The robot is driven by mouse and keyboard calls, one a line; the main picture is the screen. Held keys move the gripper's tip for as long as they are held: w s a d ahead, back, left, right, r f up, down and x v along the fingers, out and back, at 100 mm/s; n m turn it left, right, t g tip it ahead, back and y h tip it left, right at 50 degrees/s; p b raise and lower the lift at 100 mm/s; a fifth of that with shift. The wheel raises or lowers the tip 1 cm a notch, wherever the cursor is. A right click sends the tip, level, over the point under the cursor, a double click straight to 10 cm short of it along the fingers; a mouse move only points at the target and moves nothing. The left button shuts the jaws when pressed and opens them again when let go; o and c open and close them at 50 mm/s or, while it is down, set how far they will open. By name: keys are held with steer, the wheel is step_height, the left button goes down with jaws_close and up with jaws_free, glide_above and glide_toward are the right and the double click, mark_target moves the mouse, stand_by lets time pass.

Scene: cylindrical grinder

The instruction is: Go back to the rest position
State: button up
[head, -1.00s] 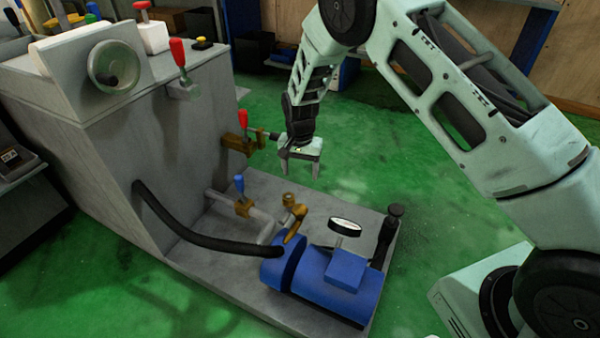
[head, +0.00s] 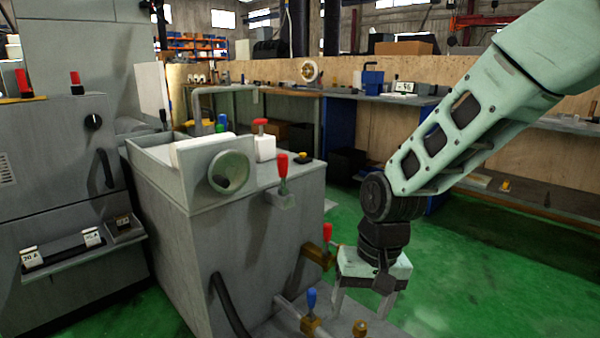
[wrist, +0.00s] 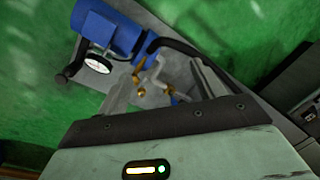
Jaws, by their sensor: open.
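My gripper (head: 366,306) hangs from my arm at the lower middle of the head view, fingers pointing down. Its two fingers are spread apart with nothing between them. It is in front of and to the right of the grey coolant tank (head: 255,245), above the tank's low base plate. In the wrist view the fingers (wrist: 165,95) show over the base plate with its brass valves (wrist: 141,92) and the blue motor (wrist: 108,27). No held object shows.
A red-handled valve (head: 327,236) and a blue-handled valve (head: 311,299) stand close to the gripper's left. A grinder cabinet (head: 60,150) is at the left. Workbenches (head: 365,97) line the back. Green floor (head: 460,270) is open at the right.

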steer(key=s+d+r+n+h, duration=0.1)
steer(key=s+d+r+n, duration=0.2)
steer(key=s, duration=0.7)
steer(key=s+d+r+n, duration=0.1)
steer(key=s+r+n, duration=0.25)
steer(key=s, duration=0.65)
step_height(320, 180, up, 26)
steer(key=p, duration=2.7)
steer(key=shift+w+a+t, duration=0.25)
steer(key=shift+a+t, duration=0.05)
steer(key=shift+n, duration=0.25)
